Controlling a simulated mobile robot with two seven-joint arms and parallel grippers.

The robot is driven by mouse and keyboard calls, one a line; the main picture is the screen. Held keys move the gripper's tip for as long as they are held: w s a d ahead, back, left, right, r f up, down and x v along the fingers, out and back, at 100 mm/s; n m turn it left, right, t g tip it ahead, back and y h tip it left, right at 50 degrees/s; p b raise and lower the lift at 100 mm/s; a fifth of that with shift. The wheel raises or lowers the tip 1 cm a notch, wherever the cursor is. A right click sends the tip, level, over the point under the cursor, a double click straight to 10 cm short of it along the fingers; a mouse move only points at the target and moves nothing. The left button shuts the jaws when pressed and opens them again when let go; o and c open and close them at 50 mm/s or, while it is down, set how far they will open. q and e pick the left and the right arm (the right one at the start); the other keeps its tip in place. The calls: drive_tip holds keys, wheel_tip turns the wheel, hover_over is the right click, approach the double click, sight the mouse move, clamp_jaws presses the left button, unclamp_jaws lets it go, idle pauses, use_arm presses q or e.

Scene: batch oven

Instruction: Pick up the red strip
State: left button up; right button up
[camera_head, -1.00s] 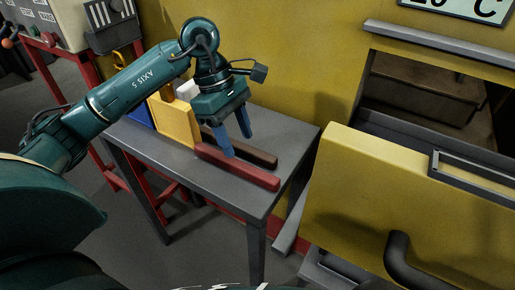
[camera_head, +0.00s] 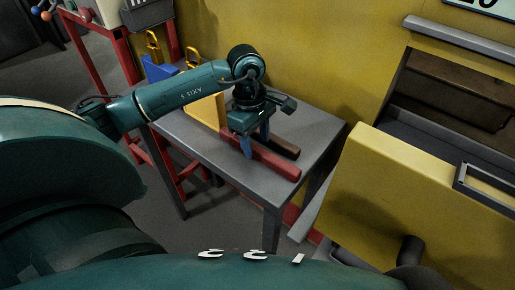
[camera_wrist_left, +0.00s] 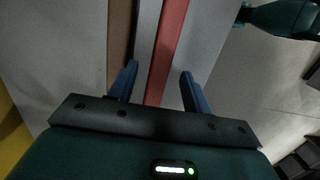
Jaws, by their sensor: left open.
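The red strip (camera_head: 274,161) lies on the grey table, its near right end clear and its far left end partly hidden by my left gripper. A brown strip (camera_head: 284,146) lies alongside it, farther back. My left gripper (camera_head: 256,148) points down over the red strip. In the left wrist view the gripper (camera_wrist_left: 157,85) is open, and the red strip (camera_wrist_left: 167,50) runs between its two blue fingers. The brown strip (camera_wrist_left: 120,40) passes by the left finger. I cannot tell whether the fingers touch the table. My right gripper is not in view.
The grey table (camera_head: 318,150) has free room at its right end. A yellow upright block (camera_head: 207,112) and a blue one (camera_head: 158,70) stand at its back left. The open yellow oven door (camera_head: 400,190) stands close on the right.

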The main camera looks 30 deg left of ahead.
use_arm(q)
wheel_tip(320, 180, down, 2)
drive_tip(key=shift+d, duration=0.1)
clamp_jaws()
idle(0.5)
